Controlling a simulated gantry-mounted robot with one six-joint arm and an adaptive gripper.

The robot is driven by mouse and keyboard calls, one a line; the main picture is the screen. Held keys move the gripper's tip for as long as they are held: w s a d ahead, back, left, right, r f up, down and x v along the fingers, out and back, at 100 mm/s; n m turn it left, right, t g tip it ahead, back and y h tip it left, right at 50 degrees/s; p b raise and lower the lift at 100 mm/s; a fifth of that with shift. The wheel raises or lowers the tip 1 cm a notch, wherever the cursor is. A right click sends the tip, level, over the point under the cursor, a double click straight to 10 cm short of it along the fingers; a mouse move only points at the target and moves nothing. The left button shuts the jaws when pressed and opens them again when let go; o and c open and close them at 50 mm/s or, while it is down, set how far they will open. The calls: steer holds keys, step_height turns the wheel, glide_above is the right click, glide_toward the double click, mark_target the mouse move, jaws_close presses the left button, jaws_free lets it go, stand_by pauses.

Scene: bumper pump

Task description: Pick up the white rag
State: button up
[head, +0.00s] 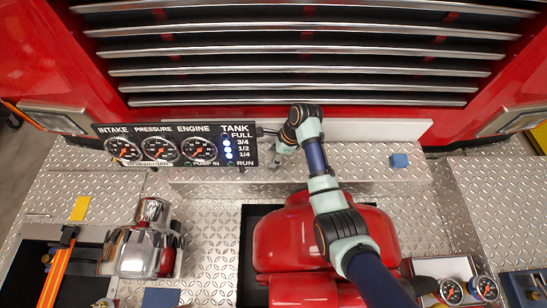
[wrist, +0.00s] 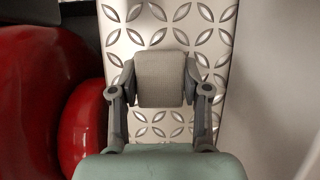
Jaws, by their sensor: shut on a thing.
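My gripper (wrist: 160,85) is shut on a pale grey-white, cloth-textured piece, which I take to be the white rag (wrist: 160,72). The rag fills the space between the two dark fingers, and both fingers touch its sides. Behind it in the wrist view is patterned metal tread plate. In the head view my gripper (head: 277,150) is at the bumper ledge, just right of the gauge panel. My own wrist partly covers it there, and I cannot make out the rag clearly.
The gauge panel (head: 176,146) stands close left of my gripper. A red rounded pump housing (head: 283,238) lies below my arm. A blue block (head: 399,160) rests on the ledge to the right. A chrome fitting (head: 140,250) and a yellow piece (head: 80,208) are at left. Chrome grille bars run behind.

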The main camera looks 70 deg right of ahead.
mark_target(273, 155)
step_height(273, 155, up, 18)
steer(key=p, duration=0.5)
steer(key=shift+f, duration=0.1)
